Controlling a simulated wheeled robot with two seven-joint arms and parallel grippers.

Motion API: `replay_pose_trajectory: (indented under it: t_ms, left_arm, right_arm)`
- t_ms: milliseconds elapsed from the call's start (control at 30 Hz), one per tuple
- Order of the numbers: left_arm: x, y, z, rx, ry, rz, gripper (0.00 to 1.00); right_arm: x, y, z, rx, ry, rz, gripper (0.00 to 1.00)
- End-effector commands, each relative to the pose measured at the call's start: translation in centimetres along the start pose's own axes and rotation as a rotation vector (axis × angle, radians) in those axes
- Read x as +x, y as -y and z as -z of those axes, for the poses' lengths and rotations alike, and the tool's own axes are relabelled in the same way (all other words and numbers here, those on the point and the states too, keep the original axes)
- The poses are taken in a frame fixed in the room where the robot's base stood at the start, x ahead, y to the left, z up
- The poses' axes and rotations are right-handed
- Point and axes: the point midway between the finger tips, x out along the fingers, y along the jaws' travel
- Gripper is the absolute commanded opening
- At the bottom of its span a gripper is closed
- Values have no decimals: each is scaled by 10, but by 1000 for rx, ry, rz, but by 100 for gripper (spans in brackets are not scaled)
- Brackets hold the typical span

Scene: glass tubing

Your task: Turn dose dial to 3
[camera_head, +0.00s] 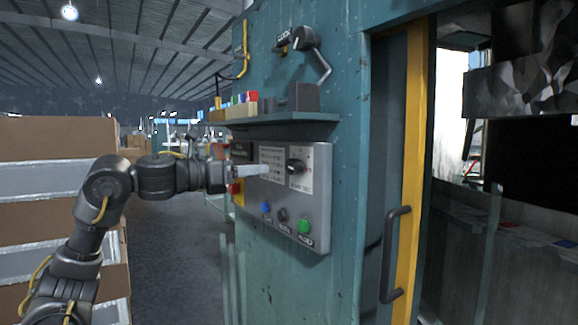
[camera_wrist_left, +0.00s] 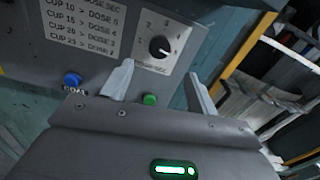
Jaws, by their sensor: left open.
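The dose dial (camera_head: 296,165) is a black round knob on a white scale plate at the right of the grey control panel (camera_head: 318,215). In the left wrist view the dial (camera_wrist_left: 160,46) shows above and between my fingers, with numbers around it; its exact setting is too small to read surely. My left gripper (camera_head: 262,170) is in front of the panel, left of the dial, and apart from it. In the left wrist view the left gripper (camera_wrist_left: 160,88) has its two pale fingers spread with nothing between them. My right gripper is not in view.
Blue (camera_head: 265,207), black (camera_head: 282,214) and green (camera_head: 304,226) buttons line the panel below the dial. A cup and dose chart (camera_head: 271,163) is left of it. A shelf (camera_head: 285,119) with small items juts out above. A door handle (camera_head: 394,255) stands at right.

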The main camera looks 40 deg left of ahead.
Motion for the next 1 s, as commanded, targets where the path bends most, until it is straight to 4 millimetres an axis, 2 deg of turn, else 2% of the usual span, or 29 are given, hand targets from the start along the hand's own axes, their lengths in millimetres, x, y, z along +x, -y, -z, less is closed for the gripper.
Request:
replay_pose_trajectory:
  t_ms: [133,300,500,700,933,1000]
  left_arm:
    - [27,2,-4,-4,-1,7,59]
    - [60,3,-4,-5,-1,7,59]
    - [88,2,-2,-4,-2,6,59]
    - [100,2,0,-2,-1,5,59]
    - [100,2,0,-1,-1,5,59]
    - [100,2,0,-1,-1,5,53]
  right_arm:
    - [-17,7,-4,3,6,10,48]
    - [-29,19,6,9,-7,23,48]
    - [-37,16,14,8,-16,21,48]
    - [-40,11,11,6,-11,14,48]
    - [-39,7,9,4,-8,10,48]
    - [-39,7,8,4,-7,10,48]
